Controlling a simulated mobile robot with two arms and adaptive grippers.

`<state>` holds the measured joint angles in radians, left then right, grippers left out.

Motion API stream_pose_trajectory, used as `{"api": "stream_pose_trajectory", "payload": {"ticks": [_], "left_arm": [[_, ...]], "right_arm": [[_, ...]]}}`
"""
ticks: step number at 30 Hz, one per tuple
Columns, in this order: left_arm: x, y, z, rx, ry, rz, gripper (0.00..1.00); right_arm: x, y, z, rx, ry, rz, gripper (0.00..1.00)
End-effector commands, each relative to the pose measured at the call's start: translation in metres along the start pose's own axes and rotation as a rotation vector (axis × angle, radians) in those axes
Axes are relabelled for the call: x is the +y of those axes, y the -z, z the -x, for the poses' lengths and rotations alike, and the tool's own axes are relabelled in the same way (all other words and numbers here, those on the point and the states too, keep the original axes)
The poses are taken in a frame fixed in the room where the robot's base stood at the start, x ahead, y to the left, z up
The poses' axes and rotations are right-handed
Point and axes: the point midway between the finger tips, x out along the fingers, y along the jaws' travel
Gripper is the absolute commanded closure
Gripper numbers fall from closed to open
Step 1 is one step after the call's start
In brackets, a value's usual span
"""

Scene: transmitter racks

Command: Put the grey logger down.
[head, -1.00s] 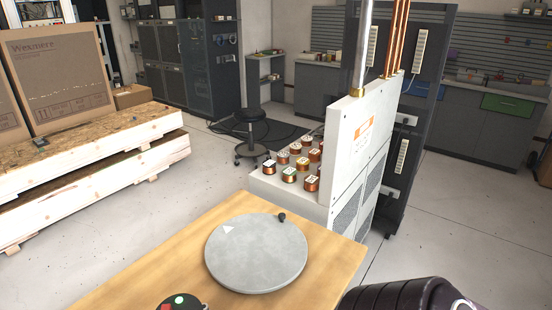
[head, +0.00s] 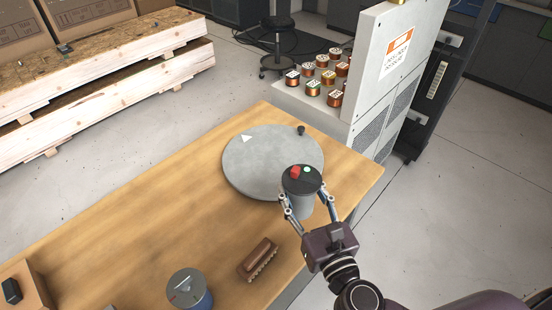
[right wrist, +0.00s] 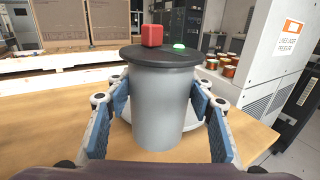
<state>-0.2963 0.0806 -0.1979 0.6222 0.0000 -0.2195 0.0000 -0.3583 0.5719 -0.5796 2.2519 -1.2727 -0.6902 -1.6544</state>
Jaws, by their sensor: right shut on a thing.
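The grey logger (head: 299,205) is an upright grey cylinder with a black lid bearing a red block and a green light. My right gripper (head: 299,207) is shut on its sides, one finger on each side. In the head view the logger overlaps the right front edge of a round grey disc (head: 262,165) on the table; I cannot tell whether its base touches anything. My left gripper is not in view.
The wooden table (head: 180,215) has free room left of the disc. A brown brush-like object (head: 258,258), a blue-sided round device (head: 188,288) and a wooden box (head: 25,285) are near the front. A black knob (head: 300,130) is at the disc's rim. Copper coils (head: 318,78) and a white cabinet (head: 385,75) stand beyond.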

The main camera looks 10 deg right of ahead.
Motion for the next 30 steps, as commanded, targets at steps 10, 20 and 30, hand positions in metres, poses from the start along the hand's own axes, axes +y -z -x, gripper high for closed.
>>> {"api": "stream_pose_trajectory", "payload": {"ticks": [10, 20, 30], "left_arm": [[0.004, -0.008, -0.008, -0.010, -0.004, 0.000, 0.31], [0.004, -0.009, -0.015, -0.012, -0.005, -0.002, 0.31], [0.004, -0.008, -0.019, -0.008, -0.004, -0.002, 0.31]], "right_arm": [[0.013, -0.006, -0.105, -0.010, -0.074, 0.005, 0.86], [0.007, -0.049, -0.202, -0.010, -0.108, 0.003, 0.86], [-0.008, -0.101, -0.262, -0.004, -0.108, 0.001, 0.86]]}}
